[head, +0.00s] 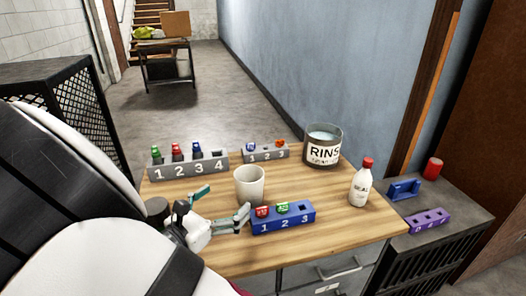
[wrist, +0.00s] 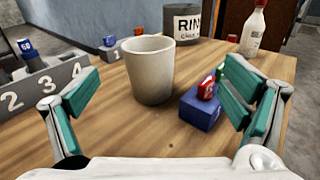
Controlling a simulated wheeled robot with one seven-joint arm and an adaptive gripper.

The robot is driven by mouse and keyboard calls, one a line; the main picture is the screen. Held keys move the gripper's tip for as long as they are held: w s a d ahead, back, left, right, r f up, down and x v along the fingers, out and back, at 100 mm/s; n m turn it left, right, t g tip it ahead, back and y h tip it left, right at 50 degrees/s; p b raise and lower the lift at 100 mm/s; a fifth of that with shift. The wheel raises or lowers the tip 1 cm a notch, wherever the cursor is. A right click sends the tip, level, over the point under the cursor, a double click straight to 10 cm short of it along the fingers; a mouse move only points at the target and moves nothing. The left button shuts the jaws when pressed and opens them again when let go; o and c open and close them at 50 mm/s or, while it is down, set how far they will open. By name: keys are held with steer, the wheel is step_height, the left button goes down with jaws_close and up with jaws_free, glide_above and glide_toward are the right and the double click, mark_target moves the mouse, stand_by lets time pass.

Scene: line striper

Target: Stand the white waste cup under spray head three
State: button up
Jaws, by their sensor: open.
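The white waste cup (head: 250,185) stands upright and open-topped on the wooden table, near its middle. It also shows in the wrist view (wrist: 150,72), ahead of my fingers and between their lines. My gripper (head: 223,203) is open and empty, low over the table, just left of and nearer than the cup. In the wrist view my gripper (wrist: 165,88) has its teal-padded fingers spread wide, and the cup appears just past the tips, apart from them. I cannot make out which part is spray head three.
A blue numbered block (head: 284,218) with red and green pieces sits close to my right finger. Grey numbered racks (head: 188,169) (head: 264,155), a RINSE jar (head: 322,146) and a red-capped bottle (head: 361,184) stand around. A purple block (head: 429,221) lies on the side cabinet.

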mark_target(256, 167)
steer(key=shift+s+a+f+n+t, duration=0.15)
steer(key=shift+a+f+n+t, duration=0.35)
steer(key=shift+a+n, duration=0.2)
steer(key=shift+y, duration=0.3)
steer(key=x, duration=1.3)
steer(key=shift+w+d, duration=0.15)
steer(key=shift+w, duration=0.1)
steer(key=shift+c, duration=0.4)
steer(key=shift+r, duration=0.1)
steer(key=c, duration=1.3)
